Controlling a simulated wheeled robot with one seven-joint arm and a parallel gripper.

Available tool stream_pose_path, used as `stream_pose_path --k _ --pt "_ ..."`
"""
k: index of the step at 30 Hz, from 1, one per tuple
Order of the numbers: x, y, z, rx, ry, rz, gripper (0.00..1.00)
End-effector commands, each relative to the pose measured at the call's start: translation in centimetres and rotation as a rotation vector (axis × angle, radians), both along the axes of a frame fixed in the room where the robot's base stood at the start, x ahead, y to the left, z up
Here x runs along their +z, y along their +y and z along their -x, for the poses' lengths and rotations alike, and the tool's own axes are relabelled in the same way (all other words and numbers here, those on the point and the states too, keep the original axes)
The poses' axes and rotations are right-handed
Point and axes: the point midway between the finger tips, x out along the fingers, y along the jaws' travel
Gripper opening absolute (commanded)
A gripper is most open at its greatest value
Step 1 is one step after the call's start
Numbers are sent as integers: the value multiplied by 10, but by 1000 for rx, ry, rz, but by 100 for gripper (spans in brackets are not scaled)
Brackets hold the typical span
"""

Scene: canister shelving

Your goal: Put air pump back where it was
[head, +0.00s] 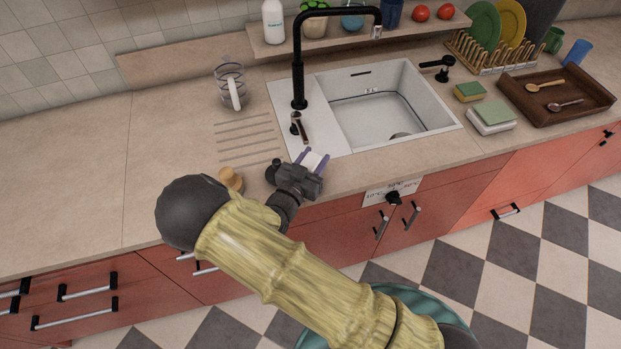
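My gripper (312,159) is low over the counter (165,140) at the front left corner of the sink (388,104). Its two purple fingertips stand apart, pointing away from me. A small white patch (313,162) shows between them. I cannot tell whether this is a held thing or the white sink surface behind. I cannot make out an air pump for certain anywhere in view. My wrist and arm hide part of the counter's front edge.
A black faucet (298,70) rises left of the basin. A glass jug (231,85) and a round wooden item (231,179) stand on the counter. A shelf (280,47) holds a white bottle (273,22). Sponges (470,91) and a brown tray (590,108) lie right. The left counter is clear.

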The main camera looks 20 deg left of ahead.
Motion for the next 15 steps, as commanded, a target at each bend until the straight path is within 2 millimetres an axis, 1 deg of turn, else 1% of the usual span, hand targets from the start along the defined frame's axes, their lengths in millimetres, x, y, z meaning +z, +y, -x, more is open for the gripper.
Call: stream_pose_path --k 1,5,6,15 --pt "0 0 0 0 0 0 28" --pt "0 0 0 0 0 0 3" --pt "0 0 0 0 -1 -1 0" --pt "3 0 0 0 -1 -2 0"
